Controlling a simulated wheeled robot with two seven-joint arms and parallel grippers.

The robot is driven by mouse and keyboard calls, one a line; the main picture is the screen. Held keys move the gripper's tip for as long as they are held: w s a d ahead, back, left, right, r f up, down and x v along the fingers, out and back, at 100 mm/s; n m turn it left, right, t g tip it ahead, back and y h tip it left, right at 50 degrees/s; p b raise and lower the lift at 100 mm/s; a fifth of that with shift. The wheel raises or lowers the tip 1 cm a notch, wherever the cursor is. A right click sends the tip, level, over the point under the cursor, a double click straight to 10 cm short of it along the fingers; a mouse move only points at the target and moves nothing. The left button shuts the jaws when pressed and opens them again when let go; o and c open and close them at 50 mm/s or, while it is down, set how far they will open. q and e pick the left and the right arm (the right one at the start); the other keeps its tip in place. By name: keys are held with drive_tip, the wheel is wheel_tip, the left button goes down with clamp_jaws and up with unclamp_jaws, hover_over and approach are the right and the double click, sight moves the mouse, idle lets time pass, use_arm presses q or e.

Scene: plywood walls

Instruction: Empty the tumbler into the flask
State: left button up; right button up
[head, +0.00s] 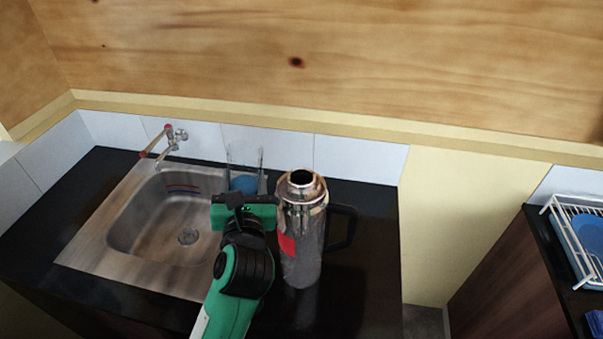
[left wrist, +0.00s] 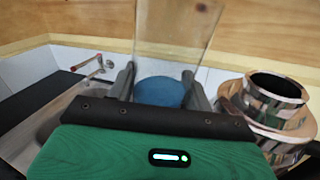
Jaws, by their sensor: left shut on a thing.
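The tumbler (head: 245,159) is a clear glass, upright behind my left gripper (head: 243,197) in the head view. A rounded blue thing (head: 243,184) sits low inside it. In the left wrist view the tumbler (left wrist: 178,35) stands between the two fingers of my left gripper (left wrist: 160,80), which is shut on it. The gripper hides its base, so I cannot tell whether it touches the counter. The flask (head: 305,240) is a tall shiny metal vessel with an open top, black handle and red patch. It stands upright just right of my gripper, and its mouth (left wrist: 275,88) shows at right in the left wrist view.
A steel sink (head: 125,245) with a red-handled tap (head: 172,140) lies to the left. The black counter (head: 365,270) is clear right of the flask. A gap separates it from another counter with a white dish rack (head: 572,240). Tiles and a plywood wall stand behind.

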sight(247, 157)
use_arm(q)
drive_tip(key=shift+d+r+m+p, duration=0.25)
drive_tip(key=shift+r+m+p, duration=0.3)
drive_tip(key=shift+m, duration=0.45)
drive_tip(key=r, duration=0.1)
drive_tip(key=r+m+p, duration=0.2)
drive_tip(key=shift+d+t, duration=0.3)
drive_tip(key=shift+d, duration=0.1)
drive_tip(key=shift+d+r+m+h+p, duration=0.3)
drive_tip(key=shift+m+p, duration=0.1)
drive_tip(key=shift+m, duration=0.3)
drive_tip(key=shift+f+m, duration=0.2)
drive_tip(key=shift+m, duration=0.4)
drive_tip(key=shift+a+m, duration=0.15)
drive_tip(key=shift+m, duration=0.55)
drive_tip(key=shift+f+m+t, duration=0.1)
drive_tip(key=shift+m+t, duration=0.2)
drive_tip(key=shift+m, duration=0.4)
drive_tip(key=shift+a+f+m+h, duration=0.1)
drive_tip(key=shift+a+m+h, duration=0.2)
drive_tip(key=shift+m, duration=0.4)
drive_tip(key=shift+d+m+b, duration=0.1)
drive_tip(key=shift+m+b, duration=0.2)
